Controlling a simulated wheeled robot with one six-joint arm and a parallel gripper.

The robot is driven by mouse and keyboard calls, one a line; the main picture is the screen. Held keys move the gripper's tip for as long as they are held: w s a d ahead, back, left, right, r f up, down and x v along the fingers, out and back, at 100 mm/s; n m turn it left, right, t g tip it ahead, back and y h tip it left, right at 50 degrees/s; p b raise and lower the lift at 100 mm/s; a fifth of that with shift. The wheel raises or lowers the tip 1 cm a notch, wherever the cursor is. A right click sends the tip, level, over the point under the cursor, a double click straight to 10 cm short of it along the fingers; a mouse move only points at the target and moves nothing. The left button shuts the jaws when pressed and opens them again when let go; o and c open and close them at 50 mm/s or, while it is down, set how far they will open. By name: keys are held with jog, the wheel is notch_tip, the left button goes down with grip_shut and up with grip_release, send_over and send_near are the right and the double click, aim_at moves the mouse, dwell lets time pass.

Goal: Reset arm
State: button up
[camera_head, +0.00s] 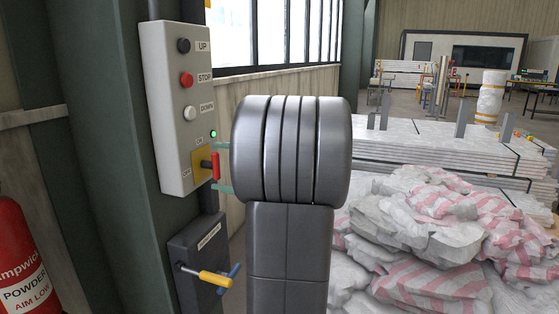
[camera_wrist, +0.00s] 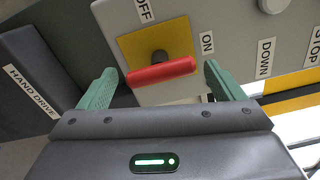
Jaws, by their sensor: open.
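My gripper (camera_head: 223,167) is open, its two green fingers pointing left at the control box (camera_head: 168,110). In the wrist view my gripper (camera_wrist: 161,88) has the red switch handle (camera_wrist: 162,72) between and slightly beyond its fingertips, with a gap on each side. In the head view the red handle (camera_head: 216,167) stands upright on a yellow plate (camera_head: 201,160) with ON and OFF labels. A small green lamp (camera_head: 213,134) is lit above it. My arm's dark links fill the middle of the head view.
Black, red and white buttons marked UP, STOP and DOWN sit above the switch. Below is a dark hand drive box (camera_head: 200,245) with a yellow-handled crank (camera_head: 214,278). A fire extinguisher (camera_head: 22,260) stands at left. Piled sacks (camera_head: 430,235) and stacked panels (camera_head: 450,150) are at right.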

jog(key=shift+x, duration=0.8)
